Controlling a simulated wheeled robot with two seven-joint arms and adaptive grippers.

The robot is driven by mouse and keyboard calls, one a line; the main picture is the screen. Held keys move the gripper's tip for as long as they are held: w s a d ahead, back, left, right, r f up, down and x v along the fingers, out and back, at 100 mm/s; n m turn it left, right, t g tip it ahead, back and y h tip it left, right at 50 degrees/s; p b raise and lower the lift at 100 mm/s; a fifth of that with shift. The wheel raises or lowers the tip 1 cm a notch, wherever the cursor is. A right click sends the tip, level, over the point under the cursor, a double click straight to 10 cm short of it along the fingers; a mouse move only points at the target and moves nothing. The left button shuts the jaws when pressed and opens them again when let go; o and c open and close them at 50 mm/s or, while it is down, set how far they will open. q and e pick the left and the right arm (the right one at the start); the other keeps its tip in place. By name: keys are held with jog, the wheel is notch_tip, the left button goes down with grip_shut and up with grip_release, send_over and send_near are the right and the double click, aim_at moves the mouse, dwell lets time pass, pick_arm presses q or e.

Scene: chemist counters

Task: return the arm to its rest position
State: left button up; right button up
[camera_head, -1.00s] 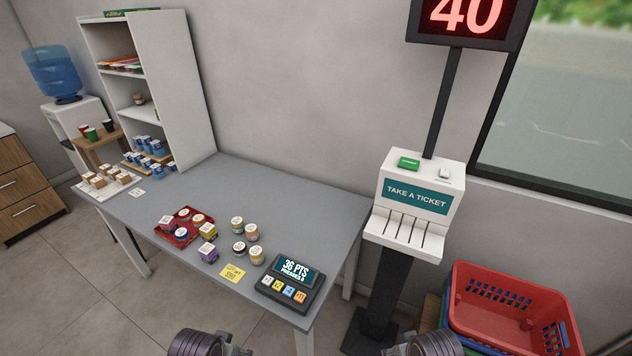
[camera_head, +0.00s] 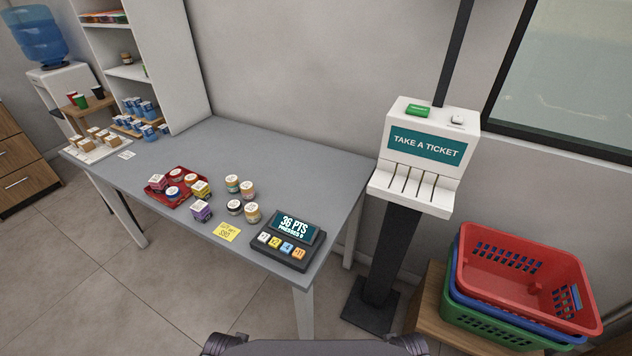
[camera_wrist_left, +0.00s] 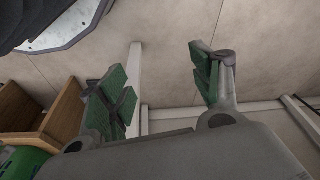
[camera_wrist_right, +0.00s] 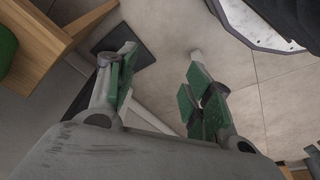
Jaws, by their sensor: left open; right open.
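In the left wrist view my left gripper (camera_wrist_left: 160,82) has its two green-padded fingers wide apart, with nothing between them. In the right wrist view my right gripper (camera_wrist_right: 156,92) is also open and empty, above the tiled floor. Neither gripper shows in the head view; only dark parts of my arms show at its bottom edge. The grey counter (camera_head: 290,165) lies ahead, apart from both grippers.
On the counter stand a red tray (camera_head: 157,197) with jars, several loose jars (camera_head: 233,183), a yellow note (camera_head: 227,232) and a points terminal (camera_head: 285,242). A ticket stand (camera_head: 424,150) and stacked baskets (camera_head: 525,275) are at right. Floor at lower left is clear.

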pick_arm(q)
jog(key=s+f+b, duration=0.2)
jog(key=f, duration=0.7)
jog(key=s+f+b, duration=0.3)
jog(key=f, duration=0.6)
jog(key=shift+a+b, duration=0.3)
pick_arm(e)
jog(key=s+f, duration=0.2)
jog(key=f, duration=0.7)
jog(key=s+f, duration=0.3)
jog(key=f, duration=0.6)
jog(key=shift+d, duration=0.3)
